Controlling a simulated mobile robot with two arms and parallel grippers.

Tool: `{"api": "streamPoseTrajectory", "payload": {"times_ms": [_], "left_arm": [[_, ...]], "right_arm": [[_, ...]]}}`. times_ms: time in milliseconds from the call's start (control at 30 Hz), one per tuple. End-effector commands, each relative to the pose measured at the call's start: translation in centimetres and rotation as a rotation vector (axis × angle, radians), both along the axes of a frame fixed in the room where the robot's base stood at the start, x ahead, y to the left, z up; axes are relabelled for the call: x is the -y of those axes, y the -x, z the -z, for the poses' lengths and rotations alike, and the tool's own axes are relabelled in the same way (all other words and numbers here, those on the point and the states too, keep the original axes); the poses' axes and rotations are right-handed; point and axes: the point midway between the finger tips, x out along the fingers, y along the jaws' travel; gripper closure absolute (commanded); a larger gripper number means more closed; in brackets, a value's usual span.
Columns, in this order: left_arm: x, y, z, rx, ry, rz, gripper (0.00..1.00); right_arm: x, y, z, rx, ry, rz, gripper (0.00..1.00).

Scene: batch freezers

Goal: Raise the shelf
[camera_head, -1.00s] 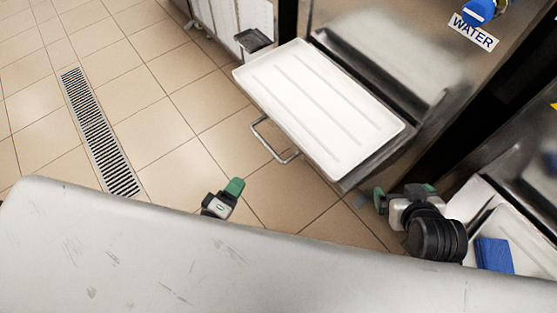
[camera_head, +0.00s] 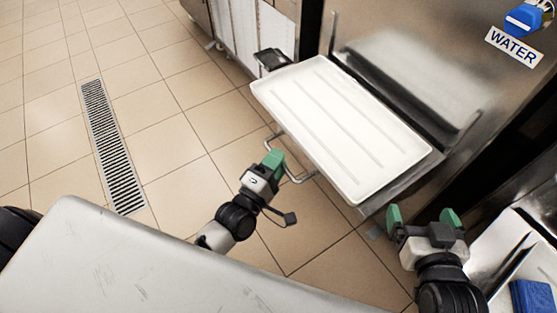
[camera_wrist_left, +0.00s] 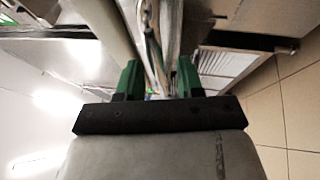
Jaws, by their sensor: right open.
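The shelf (camera_head: 398,180) juts out level from the steel machine, with a white ribbed tray (camera_head: 335,125) on top. Its bent metal handle (camera_head: 297,179) hangs from the front side. My left gripper (camera_head: 274,160) is at the handle in the head view and covers part of it. In the left wrist view its two green fingers (camera_wrist_left: 157,80) stand apart, with a thin metal bar (camera_wrist_left: 152,48) running in the gap between them. I cannot tell whether they touch it. My right gripper (camera_head: 422,217) is open and empty, below the shelf's right corner in the picture.
The steel machine with a WATER label (camera_head: 513,46) and blue tap (camera_head: 527,17) stands behind the shelf. A blue item (camera_head: 533,296) lies in a white tray at lower right. A floor drain (camera_head: 111,145) is at left, and the tiled floor there is clear.

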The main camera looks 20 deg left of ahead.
Motion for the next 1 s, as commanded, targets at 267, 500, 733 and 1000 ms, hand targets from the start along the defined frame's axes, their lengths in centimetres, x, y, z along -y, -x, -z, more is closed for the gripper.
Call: {"api": "streamPoseTrajectory", "payload": {"times_ms": [267, 500, 733, 1000], "left_arm": [[0.2, -0.76, -0.13, -0.001, 0.0, 0.0, 0.63], [0.19, -0.73, -0.11, -0.001, 0.0, 0.0, 0.81], [0.18, -0.71, -0.1, -0.001, -0.001, 0.0, 1.0], [0.17, -1.2, -0.61, -0.001, -0.001, 0.0, 1.0]], "right_arm": [[-0.12, -0.19, -0.36, 0.029, -0.007, -0.002, 0.03], [-0.11, -0.19, -0.34, 0.028, -0.007, -0.001, 0.03], [-0.11, -0.19, -0.33, 0.027, -0.006, -0.001, 0.03], [0.07, 0.13, 0.07, -0.02, 0.005, 0.001, 0.03]]}}
